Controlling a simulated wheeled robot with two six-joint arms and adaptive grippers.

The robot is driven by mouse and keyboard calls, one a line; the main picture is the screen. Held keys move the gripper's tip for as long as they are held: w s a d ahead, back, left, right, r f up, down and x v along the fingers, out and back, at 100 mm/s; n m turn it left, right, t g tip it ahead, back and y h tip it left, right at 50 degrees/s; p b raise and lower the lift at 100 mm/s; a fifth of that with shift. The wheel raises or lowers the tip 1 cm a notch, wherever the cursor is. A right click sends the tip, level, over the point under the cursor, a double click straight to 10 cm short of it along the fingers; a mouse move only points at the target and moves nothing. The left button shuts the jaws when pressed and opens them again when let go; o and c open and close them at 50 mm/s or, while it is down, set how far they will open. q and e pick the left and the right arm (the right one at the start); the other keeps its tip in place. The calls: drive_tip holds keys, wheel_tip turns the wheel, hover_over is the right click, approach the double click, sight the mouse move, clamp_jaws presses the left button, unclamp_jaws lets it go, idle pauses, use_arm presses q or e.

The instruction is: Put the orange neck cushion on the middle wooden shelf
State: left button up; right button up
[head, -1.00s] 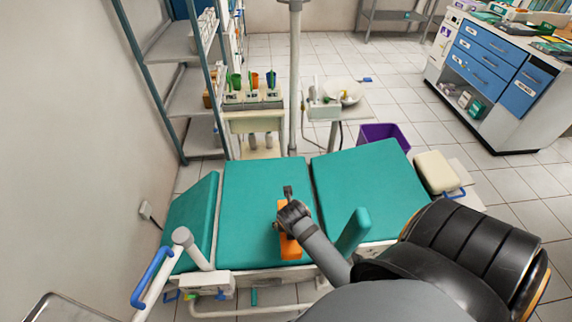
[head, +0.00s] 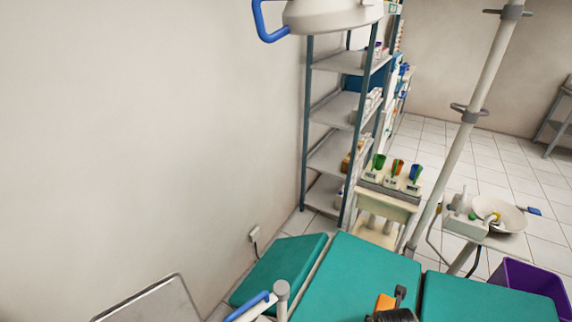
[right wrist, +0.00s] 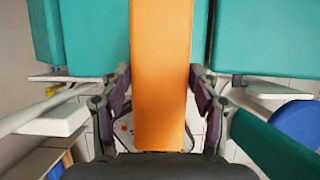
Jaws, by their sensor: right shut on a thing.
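The orange neck cushion (right wrist: 161,70) stands out as a long orange slab between the fingers of my right gripper (right wrist: 160,92) in the right wrist view. The fingers are shut on its sides. In the head view only a small part of the cushion (head: 385,302) and the dark top of my right gripper (head: 393,313) show at the bottom edge, over the green couch. A tall rack with blue-grey posts stands against the left wall, with several shelves (head: 338,108) that look pale grey; I cannot make out a wooden one. My left gripper is not in view.
The green couch (head: 350,275) lies between me and the rack. A cart with colored cups (head: 392,182) and a slanted pole (head: 462,120) stand right of the rack. A lamp (head: 330,12) hangs at the top. A metal tray (head: 150,303) is at lower left.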

wheel_tip(320, 180, down, 6)
drive_tip(key=b, duration=0.5)
drive_tip(key=shift+r, duration=0.1)
wheel_tip(320, 180, up, 7)
drive_tip(key=p, duration=0.8)
drive_tip(key=shift+r, duration=0.2)
wheel_tip(320, 180, down, 8)
drive_tip(key=b, duration=0.8)
drive_tip(key=shift+r, duration=0.25)
wheel_tip(320, 180, up, 8)
drive_tip(key=p, duration=0.8)
drive_tip(key=shift+p, duration=0.35)
wheel_tip(320, 180, down, 8)
drive_tip(key=b, duration=0.8)
drive_tip(key=shift+b, duration=0.3)
wheel_tip(320, 180, up, 8)
drive_tip(key=p, duration=0.8)
drive_tip(key=shift+f, duration=0.1)
wheel_tip(320, 180, down, 8)
drive_tip(key=b, duration=0.8)
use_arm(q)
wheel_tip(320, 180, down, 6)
use_arm(e)
drive_tip(key=shift+r, duration=0.25)
